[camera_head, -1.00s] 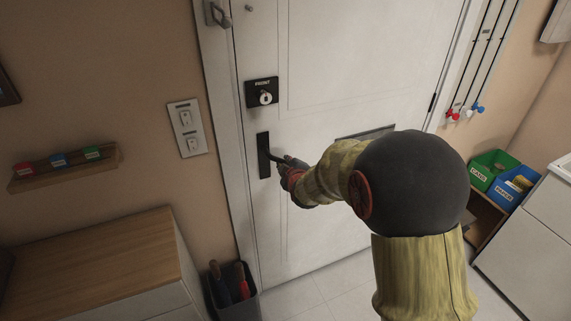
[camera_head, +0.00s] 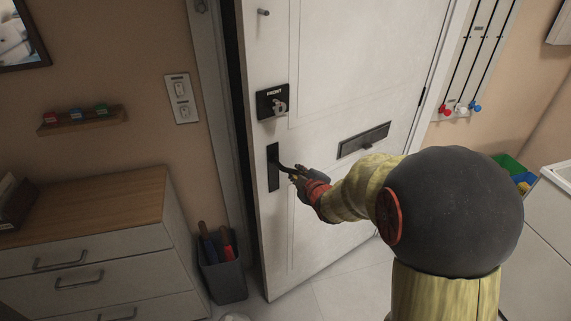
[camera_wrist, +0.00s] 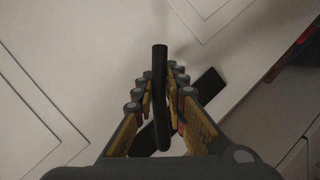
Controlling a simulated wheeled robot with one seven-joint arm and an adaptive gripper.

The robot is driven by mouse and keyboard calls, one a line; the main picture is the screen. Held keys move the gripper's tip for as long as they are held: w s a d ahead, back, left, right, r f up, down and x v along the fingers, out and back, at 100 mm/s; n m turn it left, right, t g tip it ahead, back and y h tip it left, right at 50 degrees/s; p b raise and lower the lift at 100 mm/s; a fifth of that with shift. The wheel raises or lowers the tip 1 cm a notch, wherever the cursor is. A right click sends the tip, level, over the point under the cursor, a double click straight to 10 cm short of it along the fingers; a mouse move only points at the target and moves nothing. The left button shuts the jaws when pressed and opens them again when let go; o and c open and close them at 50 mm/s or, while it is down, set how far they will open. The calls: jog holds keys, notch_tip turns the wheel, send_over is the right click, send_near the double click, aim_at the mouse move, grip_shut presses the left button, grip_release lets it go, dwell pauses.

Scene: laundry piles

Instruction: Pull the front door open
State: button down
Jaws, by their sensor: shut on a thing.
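The white front door (camera_head: 335,85) stands ajar, with a dark gap along its left edge beside the frame. Its black handle plate (camera_head: 273,168) sits below a black lock box (camera_head: 272,102) labelled FRONT. My gripper (camera_head: 292,172) is at the handle, with my arm reaching in from the right. In the wrist view the black lever handle (camera_wrist: 160,80) runs between the two fingers of my gripper (camera_wrist: 161,90), which are shut on it. The handle plate (camera_wrist: 205,88) shows behind the fingers.
A grey bin (camera_head: 225,275) with tools stands left of the door, near its lower edge. A drawer cabinet (camera_head: 85,225) is at the left. A white counter (camera_head: 545,215) is at the right. Tiled floor (camera_head: 345,295) is clear before the door.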

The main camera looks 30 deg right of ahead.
jog(key=s+d+p, duration=0.1)
jog(key=s+d, duration=0.1)
jog(key=s, duration=0.7)
jog(key=shift+s+f+p, duration=0.15)
jog(key=shift+s+p, duration=0.1)
jog(key=shift+p, duration=0.15)
jog(key=c, duration=1.8)
grip_release()
jog(key=shift+a, duration=0.1)
jog(key=v, duration=1.2)
jog(key=shift+w, duration=0.1)
